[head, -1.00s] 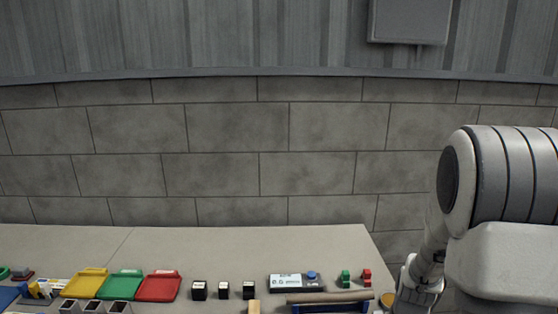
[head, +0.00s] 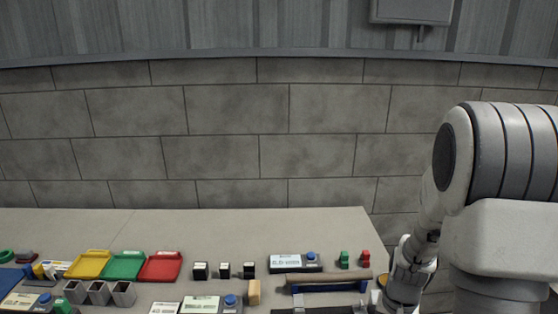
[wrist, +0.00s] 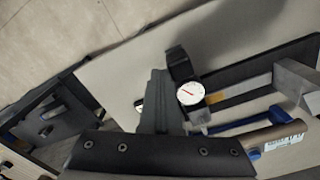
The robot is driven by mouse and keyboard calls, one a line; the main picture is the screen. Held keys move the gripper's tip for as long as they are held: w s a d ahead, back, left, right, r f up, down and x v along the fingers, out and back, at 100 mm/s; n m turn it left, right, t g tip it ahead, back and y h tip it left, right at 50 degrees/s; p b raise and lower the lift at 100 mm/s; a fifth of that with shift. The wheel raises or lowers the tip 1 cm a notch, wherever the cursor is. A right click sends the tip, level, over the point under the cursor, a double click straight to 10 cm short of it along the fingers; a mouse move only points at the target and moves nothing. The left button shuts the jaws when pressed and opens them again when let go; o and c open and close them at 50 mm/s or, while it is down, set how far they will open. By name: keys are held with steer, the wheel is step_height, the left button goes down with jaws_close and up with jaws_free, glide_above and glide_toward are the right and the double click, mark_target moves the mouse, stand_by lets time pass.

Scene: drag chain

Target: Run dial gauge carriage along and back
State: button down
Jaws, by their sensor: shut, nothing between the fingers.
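The dial gauge (wrist: 190,93), with a round white face and a red needle, shows in the wrist view beside a dark upright block (wrist: 179,65). A dark rail (wrist: 238,77) runs from it toward the right. My gripper (wrist: 158,78) reaches up from the bottom of the wrist view. Its fingers are together and empty, just left of the gauge; whether they touch it I cannot tell. In the head view my arm hangs at the right edge of the table, and I cannot make out the gauge there.
A grey metal block (wrist: 298,84) stands at the right of the rail. A brown cylinder on a blue stand (head: 328,279) lies near it. Yellow, green and red trays (head: 159,267), small black blocks and display boxes stand on the table (head: 220,228).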

steer(key=shift+s+a+p, duration=0.2)
steer(key=shift+a+p, duration=0.5)
steer(key=shift+a, duration=5.3)
steer(key=shift+d, duration=0.2)
steer(key=shift+d, duration=0.5)
step_height(320, 180, up, 8)
steer(key=p, duration=0.6)
